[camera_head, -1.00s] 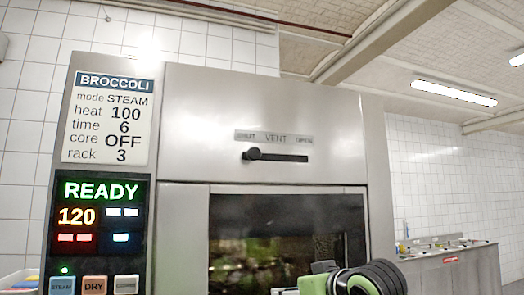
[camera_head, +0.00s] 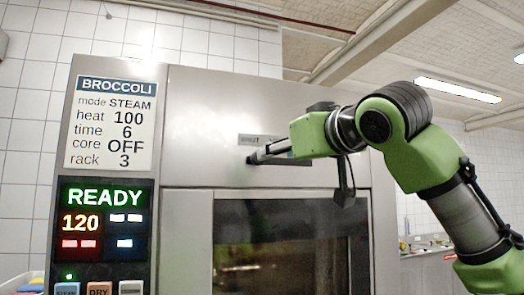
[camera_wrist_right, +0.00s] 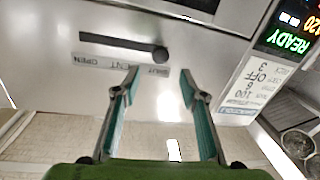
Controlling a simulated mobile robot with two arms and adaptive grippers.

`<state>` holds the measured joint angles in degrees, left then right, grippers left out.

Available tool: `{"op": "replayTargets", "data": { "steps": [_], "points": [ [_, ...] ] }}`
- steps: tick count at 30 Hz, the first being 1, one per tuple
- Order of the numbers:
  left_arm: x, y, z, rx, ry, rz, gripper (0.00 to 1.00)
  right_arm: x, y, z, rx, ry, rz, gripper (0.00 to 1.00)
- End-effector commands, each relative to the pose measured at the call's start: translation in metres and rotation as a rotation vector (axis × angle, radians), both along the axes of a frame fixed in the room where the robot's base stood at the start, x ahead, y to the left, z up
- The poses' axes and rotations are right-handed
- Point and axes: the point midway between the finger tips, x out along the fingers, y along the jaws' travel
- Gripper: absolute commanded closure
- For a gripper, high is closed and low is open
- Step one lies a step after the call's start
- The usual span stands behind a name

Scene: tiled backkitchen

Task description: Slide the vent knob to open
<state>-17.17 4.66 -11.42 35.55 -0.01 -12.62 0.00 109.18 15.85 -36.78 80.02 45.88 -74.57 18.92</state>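The oven's vent control is a dark slot (camera_wrist_right: 112,43) with a round black knob (camera_wrist_right: 160,55) at its SHUT end. In the head view the knob (camera_head: 251,159) is at the slot's left end, and my right gripper partly covers the slot and label. In the wrist view, which is upside down, my right gripper (camera_wrist_right: 160,73) is open. Its two teal fingertips are on either side of the knob's line, with the knob just beyond or between them. I cannot tell whether they touch it. The OPEN label (camera_wrist_right: 84,61) is at the other end. My left gripper is not in view.
The steel oven front (camera_head: 205,120) fills the middle, with a glass door (camera_head: 280,250) below the vent. A control panel (camera_head: 103,225) showing READY and a BROCCOLI card (camera_head: 110,125) are on the left. A counter (camera_head: 425,270) stands at the far right.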

Motion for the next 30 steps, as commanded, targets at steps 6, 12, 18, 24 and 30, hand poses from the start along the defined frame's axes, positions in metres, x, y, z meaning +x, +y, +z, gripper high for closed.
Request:
{"op": "replayTargets", "data": {
  "steps": [6,12,18,24,30],
  "points": [
    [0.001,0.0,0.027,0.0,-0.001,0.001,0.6,0.044,0.021,0.004,-0.001,0.004,0.0,0.61],
    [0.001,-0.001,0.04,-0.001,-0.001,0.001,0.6,0.069,0.033,0.003,-0.002,0.001,0.0,0.61],
    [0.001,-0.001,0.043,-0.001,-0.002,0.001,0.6,0.079,0.037,0.0,-0.001,0.0,0.0,0.61],
    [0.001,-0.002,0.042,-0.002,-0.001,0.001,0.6,0.08,0.038,0.0,-0.001,0.0,0.0,0.61],
    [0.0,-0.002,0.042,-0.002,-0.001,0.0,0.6,0.08,0.038,0.0,-0.001,0.0,0.0,1.0]
  ]
}}
